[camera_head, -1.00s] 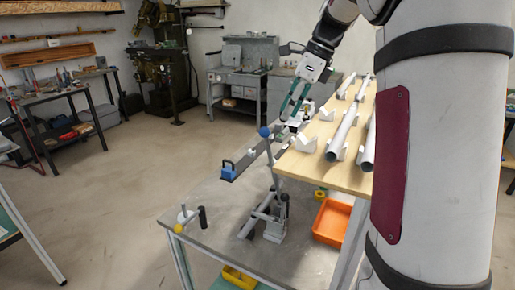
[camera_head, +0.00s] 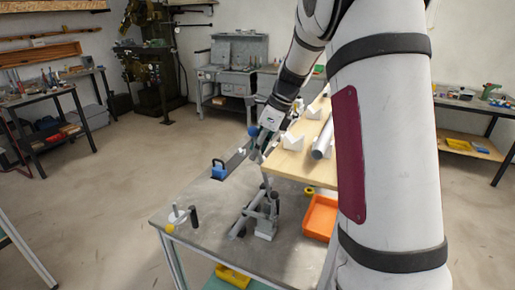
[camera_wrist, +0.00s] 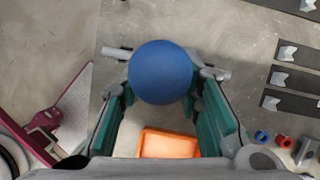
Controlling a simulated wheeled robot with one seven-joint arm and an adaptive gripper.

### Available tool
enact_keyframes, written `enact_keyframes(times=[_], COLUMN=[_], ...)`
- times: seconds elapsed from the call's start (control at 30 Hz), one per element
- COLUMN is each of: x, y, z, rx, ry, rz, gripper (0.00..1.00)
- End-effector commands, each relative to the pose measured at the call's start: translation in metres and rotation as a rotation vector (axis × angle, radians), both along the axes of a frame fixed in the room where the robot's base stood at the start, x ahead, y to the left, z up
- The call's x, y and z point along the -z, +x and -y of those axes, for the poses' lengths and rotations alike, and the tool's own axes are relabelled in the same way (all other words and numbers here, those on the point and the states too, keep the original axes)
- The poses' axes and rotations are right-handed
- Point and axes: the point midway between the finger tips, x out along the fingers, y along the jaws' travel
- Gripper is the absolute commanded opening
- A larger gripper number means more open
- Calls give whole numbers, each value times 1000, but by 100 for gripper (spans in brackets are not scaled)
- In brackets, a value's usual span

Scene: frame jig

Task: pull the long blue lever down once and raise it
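The long lever's blue ball knob (camera_head: 253,131) stands on a pale rod above a grey clamp mechanism (camera_head: 265,222) on the metal bench, so the lever looks raised. In the wrist view the blue knob (camera_wrist: 160,72) is large and central, at the far end of the gap between my fingers; it hides most of the mechanism below. My gripper (camera_head: 259,155) is open, its green-padded fingers (camera_wrist: 160,100) apart on either side of the knob's line. I cannot tell whether either finger touches the knob.
A blue-handled block (camera_head: 220,170) and a small crank (camera_head: 178,218) stand on the bench at left. An orange tray (camera_head: 320,217) sits right of the mechanism. A wooden board (camera_head: 290,168) with tubes is behind. A yellow bin (camera_head: 233,276) is lower down.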

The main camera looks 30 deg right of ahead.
Motion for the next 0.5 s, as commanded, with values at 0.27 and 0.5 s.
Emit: enact_keyframes(times=[0.27,0.5], x=[2,1], y=[0,0], z=[-1,-1], rx=[0,0], ry=[0,0], rz=[0,0], gripper=[32,0])
